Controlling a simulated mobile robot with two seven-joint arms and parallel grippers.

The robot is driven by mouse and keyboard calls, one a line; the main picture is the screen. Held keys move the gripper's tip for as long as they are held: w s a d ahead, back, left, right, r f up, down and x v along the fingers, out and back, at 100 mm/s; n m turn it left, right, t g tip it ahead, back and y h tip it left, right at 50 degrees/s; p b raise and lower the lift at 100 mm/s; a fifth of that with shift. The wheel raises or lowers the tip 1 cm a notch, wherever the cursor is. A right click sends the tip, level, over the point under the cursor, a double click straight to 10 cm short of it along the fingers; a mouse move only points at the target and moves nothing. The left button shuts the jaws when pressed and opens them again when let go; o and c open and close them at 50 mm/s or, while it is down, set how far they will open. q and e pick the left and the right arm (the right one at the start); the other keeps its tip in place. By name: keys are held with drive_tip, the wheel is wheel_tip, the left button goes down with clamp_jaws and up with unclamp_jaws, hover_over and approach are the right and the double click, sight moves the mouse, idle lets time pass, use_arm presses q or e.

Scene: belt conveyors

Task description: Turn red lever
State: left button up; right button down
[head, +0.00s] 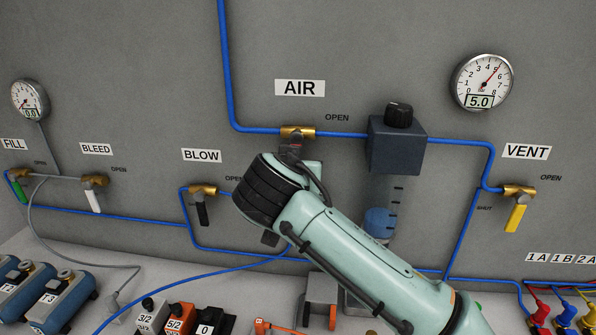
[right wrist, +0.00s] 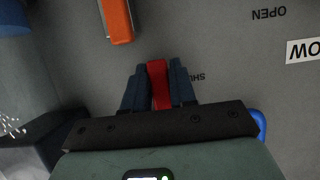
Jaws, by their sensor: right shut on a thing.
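The red lever (right wrist: 158,82) stands between the two dark fingers of my right gripper (right wrist: 159,88) in the right wrist view, and the gripper is shut on it. A "SHUT" mark on the wall is partly hidden by a finger. In the head view the brass valve (head: 298,132) under the AIR sign sits on the blue pipe. My right arm covers most of the area just below it, so the lever is mostly hidden there. My left gripper is not in view.
A dark regulator block (head: 397,145) with a black knob is right of the valve. The VENT valve's yellow lever (head: 516,218) is further right, the BLOW valve's black lever (head: 203,212) lower left. An orange part (right wrist: 116,18) is near the gripper in the wrist view.

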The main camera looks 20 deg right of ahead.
idle(0.3)
drive_tip(key=c, duration=1)
unclamp_jaws()
drive_tip(key=p+v, duration=0.1)
drive_tip(key=v, duration=1.2)
drive_tip(key=shift+s, duration=0.2)
